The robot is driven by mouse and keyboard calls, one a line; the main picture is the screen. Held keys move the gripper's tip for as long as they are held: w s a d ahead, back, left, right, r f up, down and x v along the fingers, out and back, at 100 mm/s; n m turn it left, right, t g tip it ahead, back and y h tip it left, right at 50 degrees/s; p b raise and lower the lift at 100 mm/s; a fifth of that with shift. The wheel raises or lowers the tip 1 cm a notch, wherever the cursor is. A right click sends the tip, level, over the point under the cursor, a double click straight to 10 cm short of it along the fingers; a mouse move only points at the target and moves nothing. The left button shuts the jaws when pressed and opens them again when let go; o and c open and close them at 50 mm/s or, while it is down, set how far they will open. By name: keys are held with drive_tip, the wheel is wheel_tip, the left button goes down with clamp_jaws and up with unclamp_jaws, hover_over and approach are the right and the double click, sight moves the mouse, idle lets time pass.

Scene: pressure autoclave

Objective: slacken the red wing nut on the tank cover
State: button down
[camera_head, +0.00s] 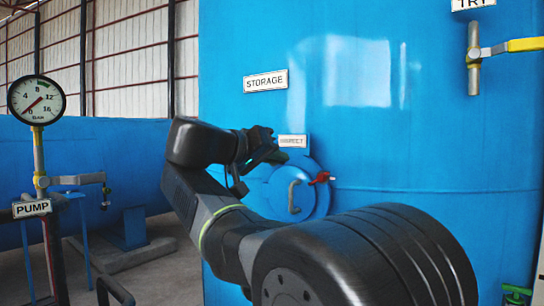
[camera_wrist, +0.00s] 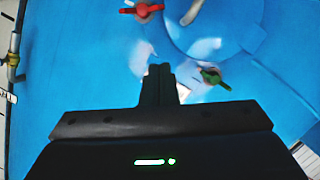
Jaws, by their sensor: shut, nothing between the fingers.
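The red wing nut (camera_head: 322,177) sits at the upper right rim of the round blue tank cover (camera_head: 315,208). It also shows at the top edge of the wrist view (camera_wrist: 142,9). The cover has a grey handle (camera_head: 294,196), partly seen in the wrist view (camera_wrist: 192,12). A green wing nut (camera_wrist: 213,77) is at the cover's rim in the wrist view, to the right of my fingertips. My gripper (camera_wrist: 160,70) is shut and empty, in front of the blue tank, apart from both nuts in the picture. In the head view my gripper (camera_head: 274,153) is above the cover, left of the red nut.
An INSPECT label (camera_head: 292,141) is just above the cover, and a STORAGE label (camera_head: 265,81) is higher. A TRY valve with a yellow lever (camera_head: 525,44) is at upper right. A pressure gauge (camera_head: 37,101) and PUMP pipework stand at left. My arm hides the lower tank.

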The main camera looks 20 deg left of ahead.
sight(311, 177)
drive_tip(key=x, duration=0.5)
drive_tip(key=shift+d+r+p, duration=0.1)
drive_tip(key=shift+p, duration=0.3)
drive_tip(key=shift+d+f, duration=0.4)
drive_tip(key=shift+f, duration=0.2)
drive_tip(key=shift+d+f, duration=0.45)
drive_tip(key=shift+f, duration=0.15)
drive_tip(key=shift+s+d+f, duration=0.1)
drive_tip(key=shift+d+f, duration=0.2)
drive_tip(key=shift+f, duration=0.3)
